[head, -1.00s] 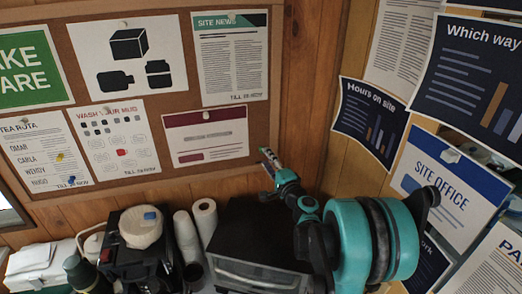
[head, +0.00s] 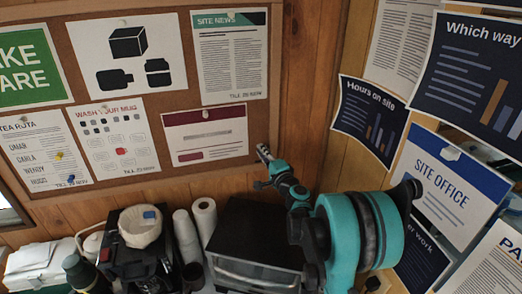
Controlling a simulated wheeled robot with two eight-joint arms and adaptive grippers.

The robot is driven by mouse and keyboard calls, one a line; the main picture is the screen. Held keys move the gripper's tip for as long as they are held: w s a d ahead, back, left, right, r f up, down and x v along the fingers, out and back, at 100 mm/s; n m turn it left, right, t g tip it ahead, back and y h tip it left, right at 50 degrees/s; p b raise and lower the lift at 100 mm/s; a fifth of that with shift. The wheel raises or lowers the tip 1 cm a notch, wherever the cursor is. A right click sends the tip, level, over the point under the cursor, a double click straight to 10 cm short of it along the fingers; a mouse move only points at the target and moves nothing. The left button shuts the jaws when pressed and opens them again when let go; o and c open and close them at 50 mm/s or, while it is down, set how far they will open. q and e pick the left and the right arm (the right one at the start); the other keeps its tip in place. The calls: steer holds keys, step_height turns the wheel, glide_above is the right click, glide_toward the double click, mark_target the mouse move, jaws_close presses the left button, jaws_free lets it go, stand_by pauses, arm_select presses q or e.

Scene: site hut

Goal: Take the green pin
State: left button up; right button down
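I cannot make out a green pin in this view. A yellow pin (head: 59,155) and a blue pin (head: 71,179) are on the tea rota sheet (head: 40,152) at the left of the cork board (head: 180,183). Pale pins hold other sheets, such as the site news sheet (head: 231,60). My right gripper (head: 262,168) is at the board's lower right corner, right of the maroon-banded sheet (head: 205,138). Its two small finger ends look apart, with nothing seen between them. My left gripper is out of view.
Below the board stand a black machine with a tub (head: 140,227) on it, white paper rolls (head: 204,218) and a dark box-like appliance (head: 255,240). Posters, including a site office sheet (head: 440,185), cover the right wall close to my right arm.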

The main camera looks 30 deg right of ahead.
steer(key=shift+s, duration=0.2)
stand_by(0.5)
steer(key=shift+s+a, duration=0.3)
steer(key=shift+s, duration=0.75)
steer(key=shift+s+a, duration=0.25)
steer(key=shift+s, duration=0.75)
steer(key=shift+s+a+r+p, duration=0.25)
steer(key=shift+s+r, duration=0.2)
steer(key=shift+s, duration=0.35)
steer(key=shift+s+a+r+p, duration=0.1)
steer(key=shift+s+r+p, duration=0.35)
steer(key=shift+s, duration=0.35)
steer(key=shift+s+a+r+p, duration=0.25)
steer(key=shift+s+r, duration=0.2)
steer(key=shift+s, duration=0.35)
